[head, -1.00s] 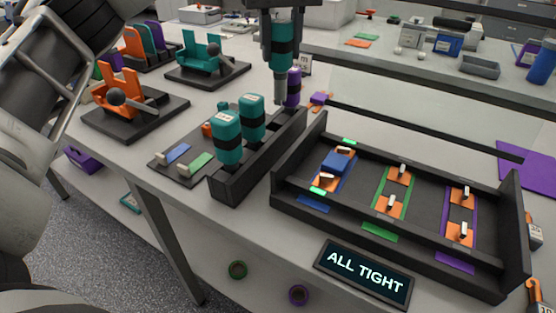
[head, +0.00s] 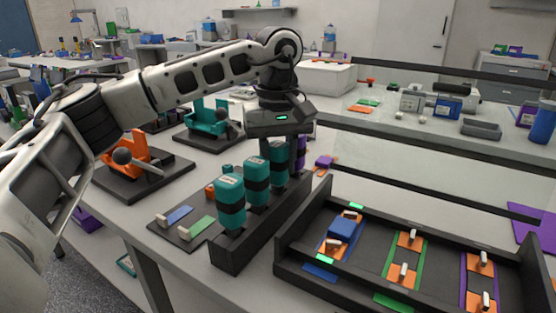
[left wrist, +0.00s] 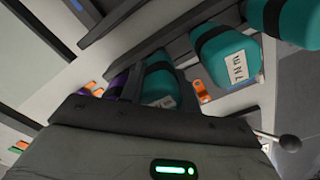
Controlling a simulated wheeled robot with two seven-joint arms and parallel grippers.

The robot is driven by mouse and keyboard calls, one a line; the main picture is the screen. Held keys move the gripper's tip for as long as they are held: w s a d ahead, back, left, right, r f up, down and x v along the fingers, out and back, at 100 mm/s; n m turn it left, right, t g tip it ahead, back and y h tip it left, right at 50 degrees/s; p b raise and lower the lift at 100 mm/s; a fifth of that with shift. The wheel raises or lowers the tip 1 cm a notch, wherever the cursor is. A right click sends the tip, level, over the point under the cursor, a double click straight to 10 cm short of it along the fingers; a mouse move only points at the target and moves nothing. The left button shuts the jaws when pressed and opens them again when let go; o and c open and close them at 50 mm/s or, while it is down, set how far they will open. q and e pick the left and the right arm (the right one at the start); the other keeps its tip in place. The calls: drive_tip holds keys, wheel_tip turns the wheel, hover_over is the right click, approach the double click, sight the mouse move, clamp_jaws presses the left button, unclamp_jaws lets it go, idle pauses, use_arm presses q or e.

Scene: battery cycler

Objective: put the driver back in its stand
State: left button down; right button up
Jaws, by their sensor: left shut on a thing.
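My left gripper (head: 279,143) is shut on a teal driver with a black band (head: 281,158), which hangs upright over the far part of the dark driver stand (head: 233,258). The driver's lower end is hidden behind a neighbouring driver, so I cannot tell whether it is fully seated. Two more teal drivers, a near one (head: 230,195) and a second one (head: 257,175), stand upright in the stand, and a purple driver (head: 300,149) is just behind. In the left wrist view, the held driver (left wrist: 160,83) shows between the fingers. My right gripper is not in view.
A dark tray (head: 291,250) with orange blocks and a blue piece (head: 341,229) lies right of the stand. A mat with blue and green bars (head: 184,236) lies left. Orange (head: 127,150) and teal (head: 207,118) fixtures stand behind, left of the stand.

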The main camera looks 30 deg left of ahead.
use_arm(q)
drive_tip(key=c, duration=1)
unclamp_jaws()
drive_tip(key=shift+f, duration=0.15)
drive_tip(key=shift+c, duration=0.2)
wheel_tip(320, 180, up, 12)
drive_tip(key=shift+r+p, duration=0.2)
drive_tip(key=shift+p, duration=0.85)
